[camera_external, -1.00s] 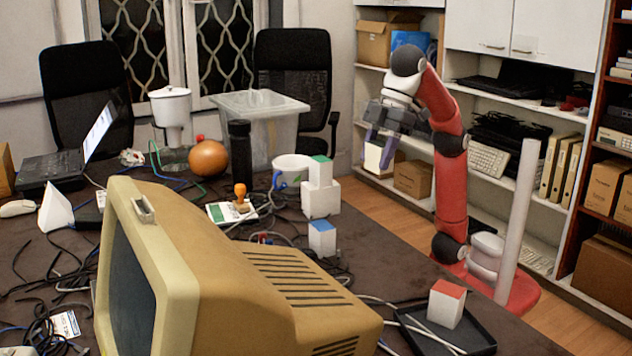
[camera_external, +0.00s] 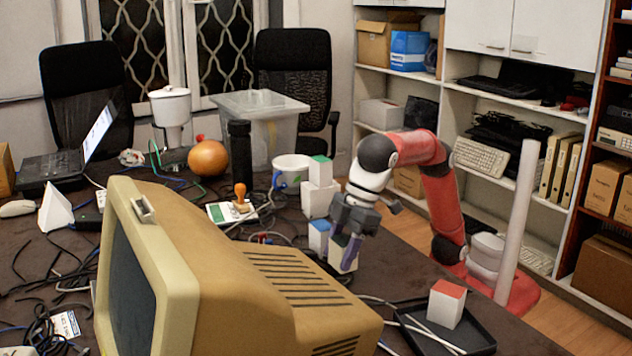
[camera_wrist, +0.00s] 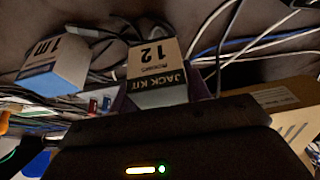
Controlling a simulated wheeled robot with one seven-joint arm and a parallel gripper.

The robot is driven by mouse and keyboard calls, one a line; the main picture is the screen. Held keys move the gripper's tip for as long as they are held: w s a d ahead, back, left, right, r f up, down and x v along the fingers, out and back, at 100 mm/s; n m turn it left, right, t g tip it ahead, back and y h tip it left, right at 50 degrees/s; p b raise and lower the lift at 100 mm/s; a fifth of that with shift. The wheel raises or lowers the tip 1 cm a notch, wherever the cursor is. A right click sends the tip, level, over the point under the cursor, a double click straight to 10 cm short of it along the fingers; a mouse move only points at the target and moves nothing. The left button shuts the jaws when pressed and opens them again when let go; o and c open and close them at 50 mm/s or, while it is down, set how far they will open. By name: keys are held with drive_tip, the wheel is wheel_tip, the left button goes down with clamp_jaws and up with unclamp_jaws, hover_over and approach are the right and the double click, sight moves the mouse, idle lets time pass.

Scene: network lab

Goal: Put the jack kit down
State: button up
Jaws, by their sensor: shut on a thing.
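The jack kit, a small white box marked "JACK KIT 12" (camera_wrist: 157,78), is between the purple fingers of my gripper (camera_wrist: 158,95) in the wrist view. My gripper (camera_external: 345,250) is shut on it, low over the dark table (camera_external: 395,265) in the external view. There the jack kit (camera_external: 336,257) is partly hidden by the fingers. I cannot tell whether its underside touches the table.
A blue-topped white box (camera_external: 319,236) stands close left of my gripper; it shows as the "1m" box (camera_wrist: 58,62) in the wrist view. Stacked boxes (camera_external: 318,200) stand behind. A red-topped box (camera_external: 446,304) sits on a black tray (camera_external: 478,335). Cables lie nearby.

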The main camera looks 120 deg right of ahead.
sight(349, 238)
drive_tip(key=shift+f+b, duration=0.4)
drive_tip(key=shift+f, duration=1.2)
drive_tip(key=shift+f, duration=0.1)
drive_tip(key=o, duration=1)
drive_tip(key=shift+o, duration=0.2)
drive_tip(key=p+v, duration=0.3)
drive_tip(key=v, duration=0.8)
drive_tip(key=shift+w, duration=0.1)
drive_tip(key=shift+s+r, duration=0.25)
drive_tip(key=shift+r, duration=0.35)
